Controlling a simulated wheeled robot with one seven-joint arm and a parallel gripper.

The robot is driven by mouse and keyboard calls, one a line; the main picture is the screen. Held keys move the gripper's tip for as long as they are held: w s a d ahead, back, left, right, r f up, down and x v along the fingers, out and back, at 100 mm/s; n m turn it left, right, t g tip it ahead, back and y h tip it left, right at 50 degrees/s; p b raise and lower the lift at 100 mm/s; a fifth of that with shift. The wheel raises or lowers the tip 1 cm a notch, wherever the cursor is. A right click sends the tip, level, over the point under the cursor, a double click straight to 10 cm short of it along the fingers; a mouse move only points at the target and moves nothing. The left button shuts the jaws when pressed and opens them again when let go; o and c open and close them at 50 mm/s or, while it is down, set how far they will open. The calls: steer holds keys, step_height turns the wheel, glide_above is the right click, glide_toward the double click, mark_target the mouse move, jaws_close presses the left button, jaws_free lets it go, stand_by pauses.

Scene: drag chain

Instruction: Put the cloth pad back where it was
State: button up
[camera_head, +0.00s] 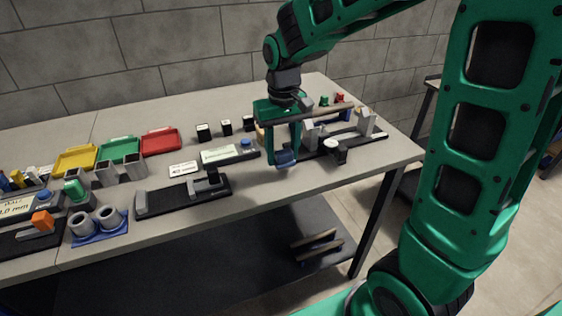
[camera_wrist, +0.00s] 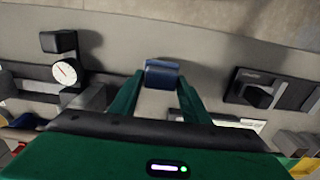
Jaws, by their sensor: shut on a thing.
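My gripper (camera_head: 285,152) is shut on a dark blue block-like thing that I take to be the cloth pad (camera_head: 285,160). The pad also shows in the wrist view (camera_wrist: 162,75), pinched between the two green fingertips. My gripper points down over the bench near its front edge. I cannot tell whether the pad touches the bench top or hangs just above it. A small base with a white label and a blue round piece (camera_head: 246,142) lies just left of my gripper.
A dial gauge fixture (camera_head: 333,145) stands close right of my gripper; its white dial (camera_wrist: 65,71) shows in the wrist view. A dark slide fixture (camera_head: 185,196) is to the left. Red (camera_head: 161,142), green (camera_head: 119,149) and yellow (camera_head: 75,160) trays lie farther left. Small black blocks (camera_head: 204,132) stand behind.

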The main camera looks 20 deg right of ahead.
mark_target(282, 162)
steer(key=shift+f, duration=1.8)
steer(key=o, duration=1.1)
steer(key=shift+f, duration=0.1)
steer(key=shift+a, duration=0.1)
step_height(282, 162, up, 12)
steer(key=shift+r, duration=0.15)
steer(key=s+d+f+m, duration=0.3)
steer(key=s+d, duration=0.5)
steer(key=s, duration=0.4)
steer(key=s+d+f+m, duration=0.3)
steer(key=s+d, duration=0.6)
steer(key=s, duration=0.3)
steer(key=shift+s+d+f, duration=0.2)
steer(key=shift+s+d, duration=0.05)
steer(key=shift+d, duration=0.05)
